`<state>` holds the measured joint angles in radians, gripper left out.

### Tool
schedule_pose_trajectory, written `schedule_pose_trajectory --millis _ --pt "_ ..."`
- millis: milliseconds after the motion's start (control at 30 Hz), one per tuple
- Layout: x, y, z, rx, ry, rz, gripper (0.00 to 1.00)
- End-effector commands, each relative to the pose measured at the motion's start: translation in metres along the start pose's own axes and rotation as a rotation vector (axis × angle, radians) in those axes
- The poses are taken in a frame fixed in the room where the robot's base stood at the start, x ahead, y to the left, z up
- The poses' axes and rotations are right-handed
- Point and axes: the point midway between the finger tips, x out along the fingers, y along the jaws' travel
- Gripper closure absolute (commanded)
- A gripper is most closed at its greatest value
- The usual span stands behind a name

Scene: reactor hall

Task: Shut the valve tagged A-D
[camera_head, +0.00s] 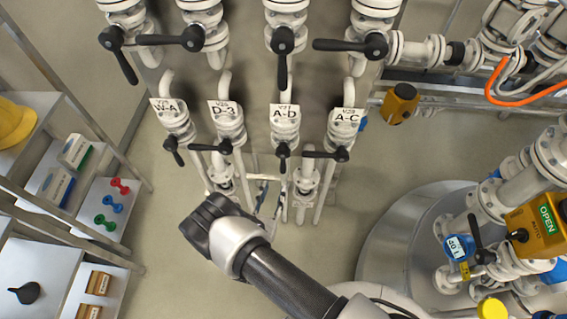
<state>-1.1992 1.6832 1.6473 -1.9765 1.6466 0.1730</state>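The valve tagged A-D (284,128) is third from the left in the lower row of the pipe rack. Its white tag (285,112) reads V27 or similar above A-D. Its black lever (282,158) points down the picture, roughly along its pipe. My gripper (208,226) is the dark end of my arm, below and left of this valve and apart from it. Its fingers are not clearly visible, so I cannot tell whether it is open or shut.
Neighbouring valves are tagged W-A (177,125), D-3 (229,125) and A-C (343,128). The D-3 and A-C levers point left; the A-C lever (325,154) reaches close to the A-D lever. Shelves (60,250) stand left, a round vessel (395,240) right.

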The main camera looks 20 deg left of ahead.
Motion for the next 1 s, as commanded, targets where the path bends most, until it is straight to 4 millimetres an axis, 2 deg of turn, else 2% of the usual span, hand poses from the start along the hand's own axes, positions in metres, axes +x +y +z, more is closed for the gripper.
schedule_pose_trajectory --millis 33,300,500,700,1000 --pt "0.013 -0.002 0.0 0.004 -0.001 -0.007 0.61" --pt "0.071 -0.002 -0.001 0.003 -0.001 -0.007 0.61" --pt "0.103 -0.001 -0.001 0.003 0.0 -0.003 0.61" --pt "0.117 -0.001 0.0 0.001 0.0 -0.001 0.61" --pt "0.119 -0.001 0.0 0.0 0.001 -0.001 0.62"
